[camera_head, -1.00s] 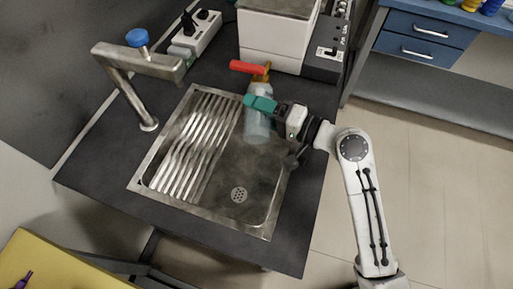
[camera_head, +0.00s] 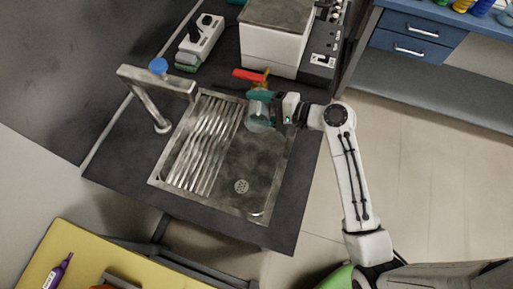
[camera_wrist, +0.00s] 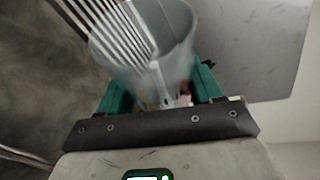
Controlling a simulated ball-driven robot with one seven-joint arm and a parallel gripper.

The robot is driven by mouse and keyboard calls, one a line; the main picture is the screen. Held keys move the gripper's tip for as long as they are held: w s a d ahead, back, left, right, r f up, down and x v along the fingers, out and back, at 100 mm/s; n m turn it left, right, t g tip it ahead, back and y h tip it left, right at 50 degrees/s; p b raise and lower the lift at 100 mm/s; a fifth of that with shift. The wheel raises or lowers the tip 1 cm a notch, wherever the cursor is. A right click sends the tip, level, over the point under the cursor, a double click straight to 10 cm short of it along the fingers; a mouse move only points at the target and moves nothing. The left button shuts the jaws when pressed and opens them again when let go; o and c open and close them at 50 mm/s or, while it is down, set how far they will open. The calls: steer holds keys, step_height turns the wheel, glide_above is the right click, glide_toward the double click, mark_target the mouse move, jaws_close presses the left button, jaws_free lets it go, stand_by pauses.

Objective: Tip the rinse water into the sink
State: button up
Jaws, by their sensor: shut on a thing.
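A translucent grey beaker-like vessel (camera_head: 259,120) is over the upper right part of the metal sink (camera_head: 262,162). My gripper (camera_head: 262,97) has teal fingers and is shut on the vessel, reaching in from the right. In the wrist view the vessel (camera_wrist: 150,50) lies between the teal fingers of my gripper (camera_wrist: 160,88), blurred, with its wide end pointing away from the palm. Its exact tilt is hard to tell. I cannot make out water in it or falling from it. The round drain (camera_head: 241,186) is in the basin's lower part.
A metal tap (camera_head: 158,92) with a blue knob stands left of the ribbed drainboard (camera_head: 203,145). A red-handled piece (camera_head: 250,75) is just behind my gripper. A white box (camera_head: 275,40) and a power strip (camera_head: 200,42) stand at the back. Dark counter surrounds the sink.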

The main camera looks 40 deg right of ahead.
steer(key=shift+r+m+g+p, duration=0.65)
steer(key=shift+m+p, duration=0.35)
steer(key=shift+p, duration=2.2)
steer(key=f+m+g+p, duration=0.1)
steer(key=p, duration=0.1)
steer(key=shift+s+a+f+y+p, duration=0.1)
steer(key=shift+s+a+y+p, duration=0.05)
steer(key=shift+y+p, duration=0.25)
steer(key=shift+m+p, duration=0.6)
steer(key=shift+p, duration=0.05)
steer(key=shift+w+m+g+y, duration=0.2)
steer(key=shift+m+g+y, duration=0.1)
steer(key=shift+g, duration=0.05)
steer(key=shift+w+d+r+m+g+y, duration=0.4)
steer(key=shift+w+d+r+m+g, duration=0.15)
steer(key=shift+m, duration=0.35)
steer(key=shift+w+d+f+m+g, duration=0.2)
steer(key=shift+f+m+g, duration=0.2)
steer(key=shift+m, duration=0.2)
steer(key=shift+w+d+r+m+g+y, duration=0.25)
steer(key=shift+r+m+g+y, duration=0.15)
steer(key=shift+m+y, duration=0.3)
